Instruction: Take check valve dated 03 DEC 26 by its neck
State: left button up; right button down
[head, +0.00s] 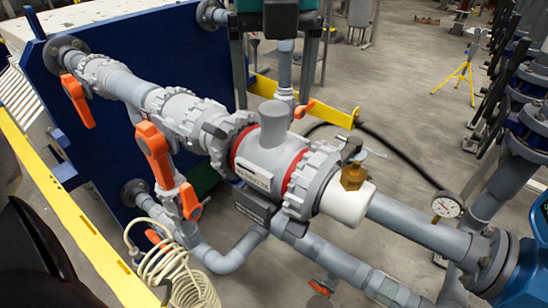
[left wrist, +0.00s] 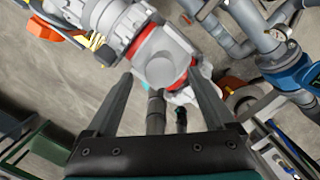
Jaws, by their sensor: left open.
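The check valve (head: 262,152) is a grey body between two red rings and ribbed grey couplings in the pipe line. A short round neck (head: 274,122) stands up from it. A white label (head: 254,178) is on its front; I cannot read the date. My left gripper (head: 272,105) is open, its dark fingers pointing down from above, one on each side of the neck in the picture. In the left wrist view the neck (left wrist: 160,66) lies between the open fingertips (left wrist: 160,74), with no clear contact. My right gripper is not in view.
Orange-handled valves (head: 152,150) branch off the pipe at left. A brass fitting (head: 353,177) and a pressure gauge (head: 447,205) stand to the right. A blue panel (head: 75,120) and yellow rail (head: 60,190) border the left.

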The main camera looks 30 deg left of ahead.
aim_at(274, 108)
pick_arm(q)
jog(key=shift+w+a+f+p, duration=0.1)
jog(key=shift+f+p, duration=0.55)
jog(key=shift+f, duration=1.9)
jog(key=shift+c, duration=0.3)
jog(key=shift+r, duration=0.1)
grip_shut()
